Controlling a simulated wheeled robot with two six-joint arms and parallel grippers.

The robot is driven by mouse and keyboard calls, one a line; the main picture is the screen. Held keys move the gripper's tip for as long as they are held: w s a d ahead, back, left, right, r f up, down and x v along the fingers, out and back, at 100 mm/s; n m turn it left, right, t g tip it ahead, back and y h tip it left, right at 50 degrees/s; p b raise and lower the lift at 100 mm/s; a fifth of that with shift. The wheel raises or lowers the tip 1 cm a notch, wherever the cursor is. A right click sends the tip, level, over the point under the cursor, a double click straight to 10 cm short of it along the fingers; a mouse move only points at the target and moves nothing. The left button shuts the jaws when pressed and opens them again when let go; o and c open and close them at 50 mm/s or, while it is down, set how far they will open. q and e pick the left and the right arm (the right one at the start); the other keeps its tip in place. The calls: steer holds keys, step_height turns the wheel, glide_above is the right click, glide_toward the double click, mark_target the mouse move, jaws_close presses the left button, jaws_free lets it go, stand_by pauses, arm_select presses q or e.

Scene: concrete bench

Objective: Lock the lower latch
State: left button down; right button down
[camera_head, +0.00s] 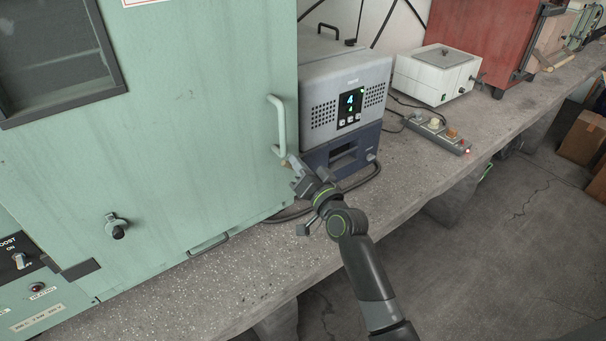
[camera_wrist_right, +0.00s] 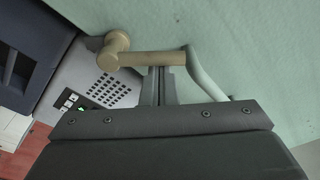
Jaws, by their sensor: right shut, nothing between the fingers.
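A tan latch lever (camera_wrist_right: 150,59) shows in the right wrist view on the pale green cabinet front (camera_wrist_right: 215,35). Its round hub is at the left and its bar runs right to the end of the pale handle (camera_wrist_right: 208,82). In the head view the handle (camera_head: 279,125) stands upright at the cabinet door's right edge, and the latch is small at its lower end, partly hidden by my gripper. My right gripper (camera_head: 293,164) is shut and empty. Its fingertips (camera_wrist_right: 158,70) are right at the bar's edge; I cannot tell whether they touch. My left gripper is not in view.
A grey and blue device (camera_head: 335,80) with a lit display stands right of the door. A black knob (camera_head: 117,228) sits low on the cabinet. A power strip (camera_head: 440,132) and a white box (camera_head: 435,75) lie farther right. The bench front (camera_head: 240,285) is clear.

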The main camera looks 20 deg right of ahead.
steer(key=shift+s+a+f+n+y+b, duration=0.1)
steer(key=shift+a+f+n+y+b, duration=0.3)
steer(key=shift+n+b, duration=1.05)
steer(key=shift+s+a+f+n+y+b, duration=0.15)
steer(key=shift+a+f+n+b, duration=0.3)
steer(key=shift+n+b, duration=1)
steer(key=shift+s+a+f+n+y+b, duration=0.2)
steer(key=shift+f+n+b, duration=0.55)
steer(key=shift+b, duration=1.25)
steer(key=shift+w+r, duration=0.1)
steer(key=shift+r, duration=0.05)
steer(key=b+v, duration=0.2)
steer(key=v, duration=1.5)
steer(key=shift+s, duration=0.25)
